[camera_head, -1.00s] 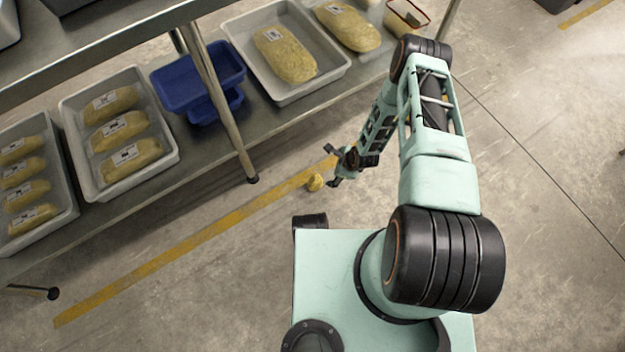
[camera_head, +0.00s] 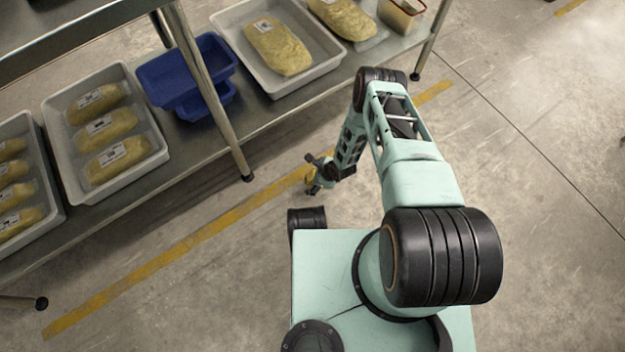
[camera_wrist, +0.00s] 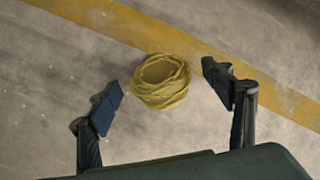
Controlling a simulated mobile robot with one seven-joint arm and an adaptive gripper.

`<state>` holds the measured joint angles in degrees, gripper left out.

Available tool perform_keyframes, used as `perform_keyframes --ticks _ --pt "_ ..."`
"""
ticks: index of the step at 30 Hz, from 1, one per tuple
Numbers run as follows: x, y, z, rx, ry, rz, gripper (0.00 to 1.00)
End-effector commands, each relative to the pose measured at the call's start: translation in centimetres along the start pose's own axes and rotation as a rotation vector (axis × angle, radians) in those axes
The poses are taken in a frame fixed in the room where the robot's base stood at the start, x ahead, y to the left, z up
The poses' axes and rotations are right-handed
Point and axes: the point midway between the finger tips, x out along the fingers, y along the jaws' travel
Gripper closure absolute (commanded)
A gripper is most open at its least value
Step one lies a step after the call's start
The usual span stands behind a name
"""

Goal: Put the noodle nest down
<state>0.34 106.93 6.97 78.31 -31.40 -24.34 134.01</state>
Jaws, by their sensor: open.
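The noodle nest (camera_wrist: 160,82) is a round, coiled yellow bundle with a hollow top. In the wrist view it lies between and just beyond my fingertips, over the grey floor beside the yellow line. My gripper (camera_wrist: 167,88) is open, with a gap between the nest and each finger. In the head view my gripper (camera_head: 316,176) is low beside the shelf unit, and it hides most of the nest (camera_head: 309,181). I see no finger touching the nest.
A shelf leg (camera_head: 222,120) stands left of my gripper. A yellow floor line (camera_head: 200,240) runs beneath. Floor on the right is clear.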

Motion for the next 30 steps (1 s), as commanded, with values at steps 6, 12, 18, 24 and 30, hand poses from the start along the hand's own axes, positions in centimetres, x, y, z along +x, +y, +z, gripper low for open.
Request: perform_keyframes --ticks 6,12,18,24,30 --pt "0.98 -0.02 -0.01 -0.002 0.0 0.0 0.26" --pt "0.91 -0.05 -0.01 -0.001 0.001 0.0 0.34" --pt "0.91 -0.05 -0.01 -0.001 0.001 0.0 0.56" --pt "0.9 -0.08 0.01 -0.001 0.0 -0.001 0.78" --pt "0.85 -0.1 0.04 -0.001 0.0 -0.001 0.78"
